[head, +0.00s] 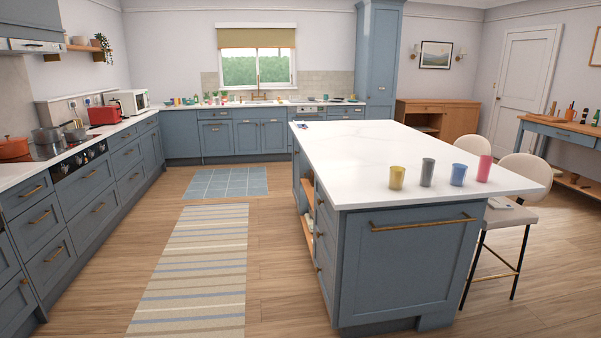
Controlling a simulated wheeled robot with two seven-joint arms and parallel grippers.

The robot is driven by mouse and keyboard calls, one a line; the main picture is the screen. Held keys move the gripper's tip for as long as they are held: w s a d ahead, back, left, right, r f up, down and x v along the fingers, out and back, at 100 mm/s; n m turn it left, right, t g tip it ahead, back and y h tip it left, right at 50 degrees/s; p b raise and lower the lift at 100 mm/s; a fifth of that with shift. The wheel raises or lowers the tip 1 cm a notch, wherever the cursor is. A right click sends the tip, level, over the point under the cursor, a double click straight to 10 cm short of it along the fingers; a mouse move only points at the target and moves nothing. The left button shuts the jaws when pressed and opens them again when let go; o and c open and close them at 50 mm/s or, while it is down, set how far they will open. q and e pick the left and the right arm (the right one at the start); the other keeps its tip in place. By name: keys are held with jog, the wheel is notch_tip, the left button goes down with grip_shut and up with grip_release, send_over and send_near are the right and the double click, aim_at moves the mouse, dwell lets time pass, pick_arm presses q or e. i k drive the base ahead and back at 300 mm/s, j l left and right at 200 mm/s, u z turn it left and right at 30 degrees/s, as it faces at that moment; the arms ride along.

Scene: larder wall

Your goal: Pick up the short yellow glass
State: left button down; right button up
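The short yellow glass (397,177) stands upright on the white top of the kitchen island (365,150), near its front edge. It is the leftmost in a row of glasses. To its right stand a taller grey glass (427,172), a short blue glass (458,175) and a pink glass (484,168), with small gaps between them. Neither of my grippers shows in the head view.
White stools (525,180) stand along the island's right side. A striped rug (195,275) and open wooden floor lie left of the island. A counter with drawers (85,190) runs along the left wall. The island top behind the glasses is mostly clear.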

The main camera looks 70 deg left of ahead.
aim_at(396, 174)
jog(key=u, duration=1.7)
jog(key=i, duration=0.2)
jog(key=j+u, duration=0.05)
